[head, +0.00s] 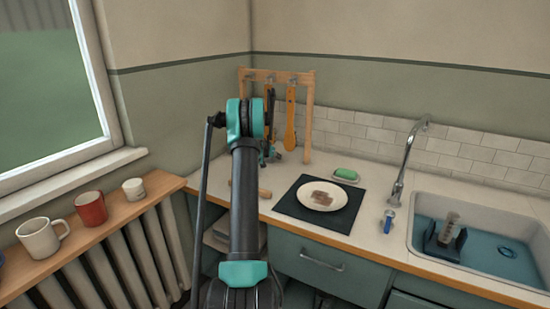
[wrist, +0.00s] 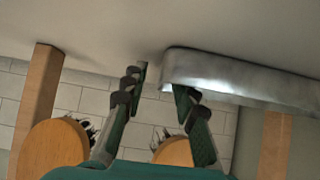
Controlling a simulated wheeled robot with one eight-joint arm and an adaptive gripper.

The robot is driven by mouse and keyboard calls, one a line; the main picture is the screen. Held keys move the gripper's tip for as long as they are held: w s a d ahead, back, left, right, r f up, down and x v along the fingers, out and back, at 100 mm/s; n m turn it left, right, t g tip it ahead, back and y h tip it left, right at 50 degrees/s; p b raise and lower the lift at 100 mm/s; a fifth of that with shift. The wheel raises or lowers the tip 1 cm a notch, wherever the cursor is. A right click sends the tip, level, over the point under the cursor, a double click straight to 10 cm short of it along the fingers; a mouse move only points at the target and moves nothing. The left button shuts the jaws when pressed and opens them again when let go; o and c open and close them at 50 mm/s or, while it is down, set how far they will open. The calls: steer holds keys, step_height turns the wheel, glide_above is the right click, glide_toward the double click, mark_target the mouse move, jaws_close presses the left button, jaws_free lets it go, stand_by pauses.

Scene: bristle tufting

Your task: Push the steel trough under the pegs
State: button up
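The steel trough (wrist: 245,82) shows in the wrist view as a shiny grey bar on the pale counter, stretching from the middle to the right edge. My gripper (wrist: 160,82) is open. Its right finger overlaps the trough's left end; I cannot tell if they touch. Its left finger is apart from the trough. In the head view my arm hides most of the gripper, and I cannot make out the trough. The wooden peg rack (head: 309,115) stands against the back wall, with a dark tool (head: 270,103) and an orange wooden tool (head: 290,118) hanging from it.
A dark mat (head: 338,222) with a white plate (head: 323,203) lies right of my arm. A green sponge (head: 346,174) sits behind it. A wooden handle (head: 265,192) lies by my arm. The sink (head: 420,218) is at right; mugs (head: 91,208) stand on the left sill.

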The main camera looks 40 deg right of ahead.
jaws_close()
stand_by(0.4)
steer(key=shift+s+d, duration=0.1)
steer(key=shift+s, duration=0.05)
